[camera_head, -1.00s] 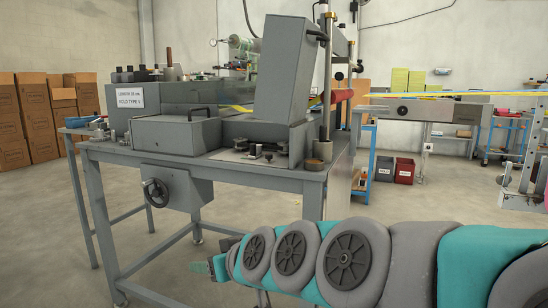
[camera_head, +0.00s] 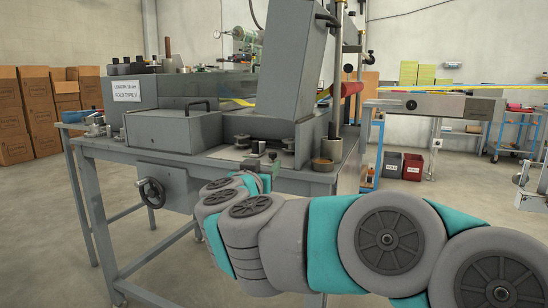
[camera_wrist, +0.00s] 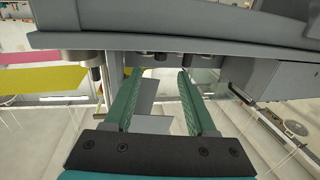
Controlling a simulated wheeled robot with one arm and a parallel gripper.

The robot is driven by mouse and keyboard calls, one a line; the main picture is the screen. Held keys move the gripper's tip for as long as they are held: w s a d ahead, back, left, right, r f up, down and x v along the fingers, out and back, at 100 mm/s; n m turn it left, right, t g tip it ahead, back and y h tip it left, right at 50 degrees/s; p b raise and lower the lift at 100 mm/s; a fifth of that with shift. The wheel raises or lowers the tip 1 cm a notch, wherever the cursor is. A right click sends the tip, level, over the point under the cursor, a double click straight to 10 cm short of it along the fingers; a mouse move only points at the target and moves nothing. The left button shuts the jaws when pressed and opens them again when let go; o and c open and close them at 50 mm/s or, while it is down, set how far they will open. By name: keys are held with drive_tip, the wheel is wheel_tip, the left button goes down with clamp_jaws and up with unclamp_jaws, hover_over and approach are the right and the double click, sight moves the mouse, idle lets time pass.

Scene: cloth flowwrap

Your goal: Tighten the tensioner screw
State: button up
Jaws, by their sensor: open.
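I cannot tell for certain which part is the tensioner screw. Small metal knobs or posts (camera_head: 288,144) stand on the front of the grey machine bench (camera_head: 110,152), partly behind my gripper. My gripper (camera_head: 262,167) is at the bench's front edge, close to these fittings. In the wrist view my two green ridged fingers (camera_wrist: 157,82) are apart, with nothing held between them. Several dark round fittings (camera_wrist: 160,57) show just beyond the fingertips under a grey edge. Contact with any of them is not visible.
A handwheel (camera_head: 151,193) sits on the bench front, left of my arm. The tall grey housing (camera_head: 292,60) rises behind the fittings, with a metal post and cup (camera_head: 323,165) to the right. Pink and yellow strips (camera_wrist: 45,80) show left in the wrist view.

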sight(272, 156)
drive_tip(key=w, duration=0.6)
drive_tip(key=shift+w+d, duration=0.15)
drive_tip(key=shift+d, duration=0.25)
drive_tip(key=shift+w+d, duration=0.15)
drive_tip(key=shift+w, duration=0.4)
drive_tip(key=shift+c, duration=0.2)
clamp_jaws()
